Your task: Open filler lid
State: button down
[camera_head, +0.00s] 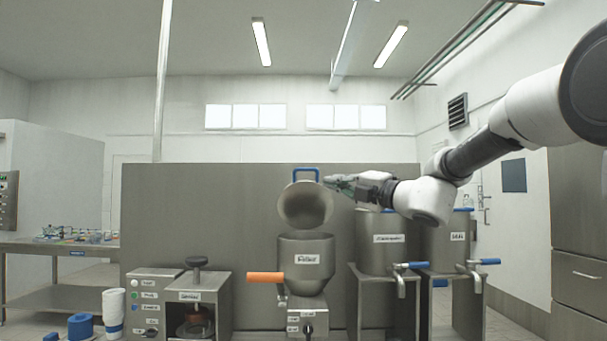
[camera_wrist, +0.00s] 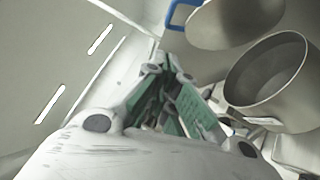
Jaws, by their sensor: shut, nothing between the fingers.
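The filler (camera_head: 306,262) is a grey metal hopper with an orange handle at its left. Its round lid (camera_head: 305,205) stands raised, near upright, above the hopper, with a blue handle (camera_head: 305,174) on top. In the wrist view the hopper (camera_wrist: 268,82) is open and looks empty inside; the lid (camera_wrist: 236,18) and its blue handle (camera_wrist: 178,14) are beyond it. My gripper (camera_head: 328,181) is shut and empty, just right of the lid's upper edge in the head view. In the wrist view my gripper (camera_wrist: 158,70) points left of the hopper; I cannot tell whether it touches the lid.
Two metal tanks (camera_head: 384,255) with blue-handled taps stand on stands to the right. A control box (camera_head: 152,283) and a sealing device (camera_head: 197,290) stand at the left, near stacked white cups (camera_head: 113,312). A grey panel (camera_head: 200,215) stands behind. The space above the tanks holds my arm.

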jog(key=x, duration=0.4)
jog(key=w+d+x, duration=0.1)
jog(key=x, duration=0.3)
jog(key=d+x, duration=0.1)
jog(key=x, duration=0.3)
jog(key=shift+w+a+r, duration=0.3)
jog(key=shift+w, duration=0.35)
